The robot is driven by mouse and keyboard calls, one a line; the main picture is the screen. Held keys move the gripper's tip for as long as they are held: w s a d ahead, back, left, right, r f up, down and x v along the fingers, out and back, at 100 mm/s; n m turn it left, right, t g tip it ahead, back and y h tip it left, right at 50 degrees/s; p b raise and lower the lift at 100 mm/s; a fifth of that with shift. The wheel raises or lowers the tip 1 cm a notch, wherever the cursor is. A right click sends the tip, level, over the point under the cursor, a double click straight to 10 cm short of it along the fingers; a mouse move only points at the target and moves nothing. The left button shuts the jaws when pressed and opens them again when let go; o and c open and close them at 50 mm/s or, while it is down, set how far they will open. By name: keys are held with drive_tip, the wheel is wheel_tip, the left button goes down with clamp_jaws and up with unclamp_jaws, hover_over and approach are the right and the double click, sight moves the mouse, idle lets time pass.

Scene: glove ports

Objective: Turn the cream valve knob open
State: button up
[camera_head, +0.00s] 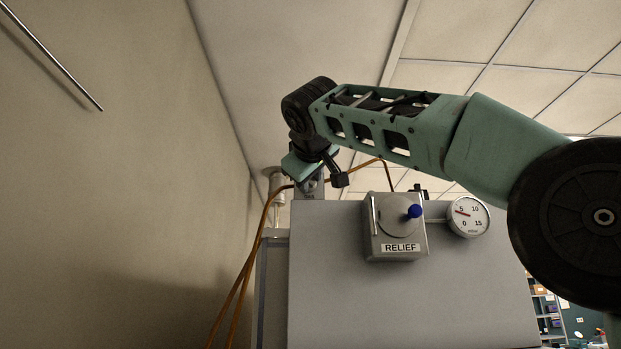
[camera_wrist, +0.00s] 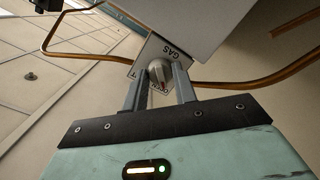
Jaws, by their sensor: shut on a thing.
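In the wrist view, the cream valve knob (camera_wrist: 160,71) sits on a grey plate (camera_wrist: 176,50) marked "GAS". A small red mark shows at the knob's edge nearest my gripper. Other lettering around the knob is partly covered and hard to read. My gripper (camera_wrist: 160,80) has one finger on each side of the knob and is shut on it. In the head view, my gripper (camera_head: 303,166) is at the top left corner of the grey cabinet, in front of the plate. The knob itself is hidden there.
The grey cabinet (camera_head: 400,300) carries a box labelled "RELIEF" (camera_head: 395,240) with a blue-tipped handle (camera_head: 414,211), and a round gauge (camera_head: 468,216) beside it. Orange-brown pipes (camera_head: 247,270) run down left of the cabinet. A bare wall (camera_head: 110,200) stands farther left.

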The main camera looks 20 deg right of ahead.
drive_tip(key=o, duration=1)
drive_tip(key=shift+c, duration=0.2)
drive_tip(key=shift+s, duration=0.1)
drive_tip(key=b+v, duration=0.4)
drive_tip(key=v, duration=1.3)
drive_tip(key=shift+s+a, duration=0.1)
